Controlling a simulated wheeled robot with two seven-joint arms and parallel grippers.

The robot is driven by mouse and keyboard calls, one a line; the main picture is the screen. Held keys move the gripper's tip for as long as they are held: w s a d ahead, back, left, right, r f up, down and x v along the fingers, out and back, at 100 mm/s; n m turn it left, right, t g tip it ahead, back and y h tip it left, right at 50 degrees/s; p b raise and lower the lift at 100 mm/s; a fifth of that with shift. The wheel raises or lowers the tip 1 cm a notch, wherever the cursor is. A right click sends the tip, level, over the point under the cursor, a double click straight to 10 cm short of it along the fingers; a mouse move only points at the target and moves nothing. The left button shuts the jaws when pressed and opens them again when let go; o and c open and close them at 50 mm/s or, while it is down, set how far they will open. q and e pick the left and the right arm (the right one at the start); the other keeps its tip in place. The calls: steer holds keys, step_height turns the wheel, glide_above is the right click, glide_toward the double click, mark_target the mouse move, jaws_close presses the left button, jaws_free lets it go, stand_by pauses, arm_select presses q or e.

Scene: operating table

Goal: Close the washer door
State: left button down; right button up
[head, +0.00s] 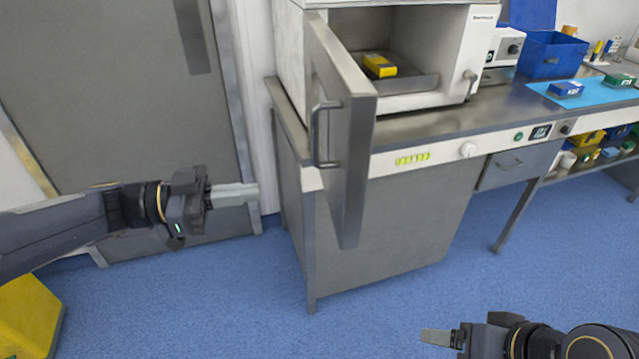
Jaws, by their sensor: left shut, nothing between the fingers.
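The washer (468,50) is a white box on the metal counter. Its grey door (345,130) stands wide open, hinged at the left and swung out towards me past the counter's front edge. A bar handle (316,135) is on the door's left-facing side. A yellow box (379,66) lies on a metal tray (400,83) inside the washer. My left gripper (252,193) is shut and empty, left of the door and lower than its handle, apart from it. My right gripper (428,337) is at the bottom right, over the floor, far from the door; its finger gap does not show clearly.
The counter (440,122) has a blue bin (552,54), a blue mat (600,95) with small boxes, and a drawer (517,163) below. A grey room door (110,100) is at the left. A yellow object (25,315) stands at the lower left. The blue floor (240,290) in front is clear.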

mark_target(339, 184)
arm_select(q)
steer(key=d+p, duration=0.1)
steer(key=d, duration=0.2)
steer(key=w+d, duration=0.1)
steer(key=d, duration=0.3)
steer(key=d+p, duration=0.1)
steer(key=d, duration=0.3)
steer(key=shift+w+r+p, duration=0.1)
steer(key=shift+w+p, duration=0.25)
steer(key=shift+w, duration=0.05)
steer(key=shift+w+d, duration=0.15)
steer(key=shift+d, duration=0.35)
